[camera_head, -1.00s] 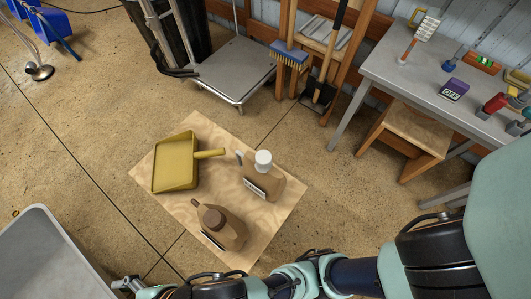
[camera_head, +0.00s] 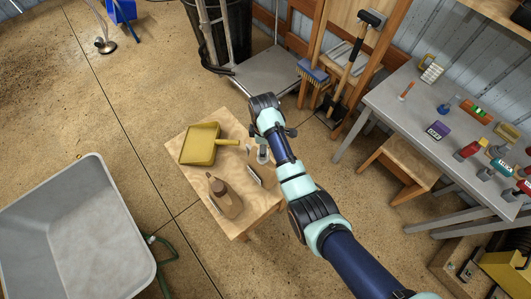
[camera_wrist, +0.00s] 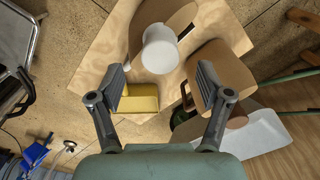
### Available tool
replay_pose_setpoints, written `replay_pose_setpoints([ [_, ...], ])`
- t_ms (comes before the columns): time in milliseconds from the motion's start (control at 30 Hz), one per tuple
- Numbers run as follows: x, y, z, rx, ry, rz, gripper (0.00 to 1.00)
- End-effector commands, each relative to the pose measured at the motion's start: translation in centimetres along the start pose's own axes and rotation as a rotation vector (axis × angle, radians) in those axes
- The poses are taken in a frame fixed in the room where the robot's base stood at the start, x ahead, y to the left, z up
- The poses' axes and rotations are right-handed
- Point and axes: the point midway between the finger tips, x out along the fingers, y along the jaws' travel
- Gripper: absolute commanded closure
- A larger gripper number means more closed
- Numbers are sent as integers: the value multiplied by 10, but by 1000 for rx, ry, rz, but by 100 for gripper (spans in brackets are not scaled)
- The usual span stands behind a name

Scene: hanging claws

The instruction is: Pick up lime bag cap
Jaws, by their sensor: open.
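A white cap (camera_head: 262,158) sits on a brown jug with a label (camera_head: 264,174) on the low wooden table (camera_head: 240,225); I see no separate lime bag. In the wrist view the white cap (camera_wrist: 160,48) shows large, just beyond the fingertips and between their lines. My gripper (camera_wrist: 160,74) is open and empty, its two fingers spread wide. In the head view my wrist and arm hide part of this jug and most of my gripper. A second brown jug with a brown cap (camera_head: 225,200) stands to the left and nearer the camera.
A yellow dustpan (camera_head: 200,145) lies on the table's far left part. A grey wheelbarrow tray (camera_head: 75,225) stands at left. A metal workbench (camera_head: 400,110) with tools is at right. A platform cart (camera_head: 270,72) stands behind; open floor lies left of the table.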

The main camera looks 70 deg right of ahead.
Motion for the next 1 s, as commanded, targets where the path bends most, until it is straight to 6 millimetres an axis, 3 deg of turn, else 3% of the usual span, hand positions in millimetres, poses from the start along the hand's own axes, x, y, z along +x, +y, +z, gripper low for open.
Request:
replay_pose_setpoints([
  [133,9,0,-1,0,1,1,22],
  [400,52,0,-4,1,1,1,22],
  [667,54,0,-4,1,1,2,22],
  [933,54,0,-4,1,1,2,68],
  [1000,54,0,-4,1,1,2,69],
])
